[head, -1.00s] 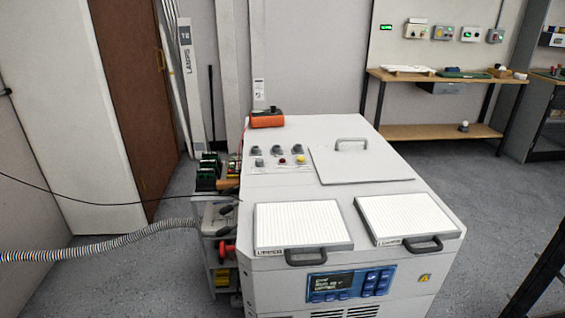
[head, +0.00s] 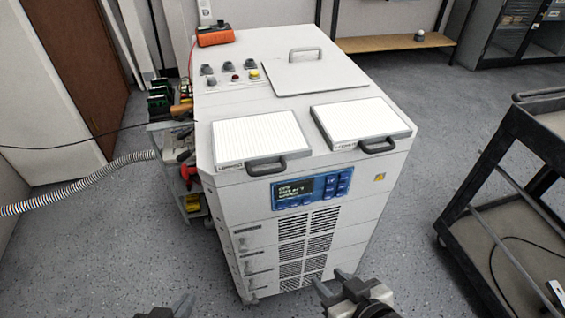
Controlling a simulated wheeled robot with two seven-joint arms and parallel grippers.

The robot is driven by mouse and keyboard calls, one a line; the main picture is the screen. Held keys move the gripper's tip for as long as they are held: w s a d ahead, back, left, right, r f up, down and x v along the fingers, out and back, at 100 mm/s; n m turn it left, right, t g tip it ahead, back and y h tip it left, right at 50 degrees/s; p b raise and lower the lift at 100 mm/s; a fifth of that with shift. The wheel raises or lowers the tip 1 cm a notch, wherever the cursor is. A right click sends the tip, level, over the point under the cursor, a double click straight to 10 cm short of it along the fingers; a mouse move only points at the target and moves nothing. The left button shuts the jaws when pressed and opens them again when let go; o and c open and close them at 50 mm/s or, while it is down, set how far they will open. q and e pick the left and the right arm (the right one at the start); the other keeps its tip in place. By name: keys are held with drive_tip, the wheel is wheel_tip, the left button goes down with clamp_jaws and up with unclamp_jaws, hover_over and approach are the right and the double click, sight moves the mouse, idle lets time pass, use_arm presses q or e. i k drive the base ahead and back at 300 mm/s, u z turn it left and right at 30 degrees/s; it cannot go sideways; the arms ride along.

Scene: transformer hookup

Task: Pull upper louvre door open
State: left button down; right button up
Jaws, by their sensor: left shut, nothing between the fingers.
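A white cabinet (head: 222,195) stands ahead of me in the head view. Its front has stacked panels with black louvre slots; the upper louvre door (head: 262,236) is below the blue display panel and looks closed. A small grey handle shows near its left edge. My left gripper (head: 184,302) is at the bottom left, shut and empty, apart from the cabinet and partly cut off by the frame. My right gripper (head: 333,281) is at the bottom, in front of the cabinet's lower right. Its fingertips look apart, with nothing seen between them.
A blue display panel (head: 311,188) and two white top panels with dark handles are above the louvres. A dark cart (head: 490,215) stands at the right. A grey hose (head: 85,182) and a side rack are at the left. The floor before the cabinet is clear.

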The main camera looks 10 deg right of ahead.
sight(246, 237)
drive_tip(key=u, duration=0.75)
drive_tip(key=k, duration=0.4)
drive_tip(key=z, duration=0.55)
